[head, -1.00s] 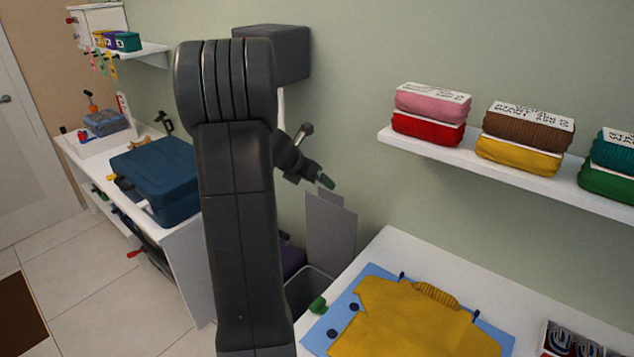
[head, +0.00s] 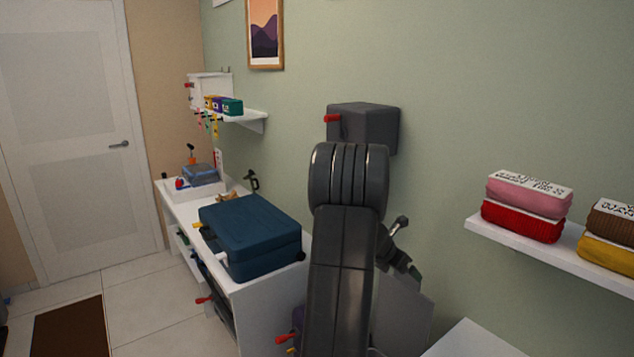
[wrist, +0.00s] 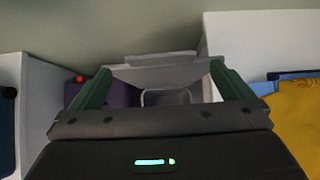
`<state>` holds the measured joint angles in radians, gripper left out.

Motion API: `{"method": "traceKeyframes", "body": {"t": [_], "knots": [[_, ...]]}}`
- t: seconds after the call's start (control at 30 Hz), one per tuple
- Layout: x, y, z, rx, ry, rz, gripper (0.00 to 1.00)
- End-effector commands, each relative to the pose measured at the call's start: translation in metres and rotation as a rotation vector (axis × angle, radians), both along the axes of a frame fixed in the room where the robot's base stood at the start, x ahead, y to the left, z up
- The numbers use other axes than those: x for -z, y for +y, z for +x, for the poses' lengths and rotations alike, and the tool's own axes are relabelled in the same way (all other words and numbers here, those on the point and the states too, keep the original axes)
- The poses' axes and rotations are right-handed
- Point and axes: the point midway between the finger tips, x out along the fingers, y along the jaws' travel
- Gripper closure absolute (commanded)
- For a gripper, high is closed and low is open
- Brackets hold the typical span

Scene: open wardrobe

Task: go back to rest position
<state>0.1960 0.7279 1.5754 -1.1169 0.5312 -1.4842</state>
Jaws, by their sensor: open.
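My gripper (wrist: 160,92) shows in the wrist view with its two green fingers spread wide and nothing between them. Beyond the fingers is a pale open bin (wrist: 168,97) between two white units. In the head view my arm stands upright right of centre. The gripper (head: 416,273) is partly hidden behind the arm, near the green wall.
A blue case (head: 250,235) lies on the white bench at left. A shelf (head: 520,243) with folded knitwear is at right. A dark grey box (head: 365,125) is on the wall behind my arm. A yellow garment (wrist: 298,110) lies at right in the wrist view.

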Motion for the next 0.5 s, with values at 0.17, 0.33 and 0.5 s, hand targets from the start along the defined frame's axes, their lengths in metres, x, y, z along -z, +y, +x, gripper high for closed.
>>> {"method": "traceKeyframes", "body": {"t": [0.17, 0.33, 0.5], "knots": [[0.024, -0.017, 0.012, 0.001, 0.003, 0.000, 0.00], [0.039, -0.029, 0.020, 0.001, 0.002, 0.001, 0.00], [0.048, -0.034, 0.025, 0.000, 0.001, 0.001, 0.00]]}}
